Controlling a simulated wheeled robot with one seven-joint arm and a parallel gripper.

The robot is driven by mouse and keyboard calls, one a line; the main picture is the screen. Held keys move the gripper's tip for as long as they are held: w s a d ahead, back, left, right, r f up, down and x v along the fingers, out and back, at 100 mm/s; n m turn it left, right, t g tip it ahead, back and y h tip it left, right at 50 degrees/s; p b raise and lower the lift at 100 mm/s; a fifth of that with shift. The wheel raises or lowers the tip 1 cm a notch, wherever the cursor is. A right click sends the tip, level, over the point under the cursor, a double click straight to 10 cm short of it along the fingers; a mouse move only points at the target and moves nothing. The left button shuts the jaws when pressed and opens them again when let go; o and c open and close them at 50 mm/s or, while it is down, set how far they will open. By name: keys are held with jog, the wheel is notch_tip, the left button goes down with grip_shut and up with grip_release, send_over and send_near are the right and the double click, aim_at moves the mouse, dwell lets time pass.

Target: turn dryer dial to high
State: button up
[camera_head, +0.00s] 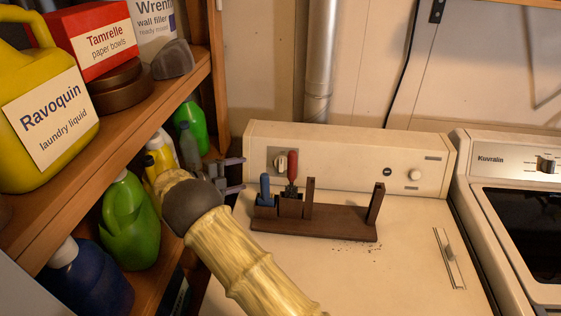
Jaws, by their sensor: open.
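A cream machine (340,151) with a raised back panel stands in the middle; no label tells whether it is the dryer. A pale dial (281,162) sits on a grey plate at the panel's left end, partly covered by a red-handled tool. A round knob (415,175) sits near the panel's right end. My gripper (238,175) is open, with nothing seen between its fingers. It is left of the dial and apart from it in the picture. The dial's setting marks are too small to read.
A dark wooden rack (330,222) with blue- and red-handled tools stands on the machine top before the panel. Wooden shelves (135,112) with bottles crowd the left, close to my arm. A second machine (502,160) marked Kuvralin, with a black knob (547,163), stands right.

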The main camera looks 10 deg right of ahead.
aim_at(282, 165)
jog(key=shift+s+r, duration=0.1)
jog(key=shift+s, duration=0.05)
jog(key=shift+d, duration=0.1)
jog(key=p+x, duration=0.3)
jog(key=x, duration=1.3)
jog(key=shift+d, duration=0.3)
jog(key=shift+w+d+p, duration=0.3)
jog(key=shift+w, duration=0.05)
jog(key=shift+c, duration=0.2)
jog(key=c, duration=0.9)
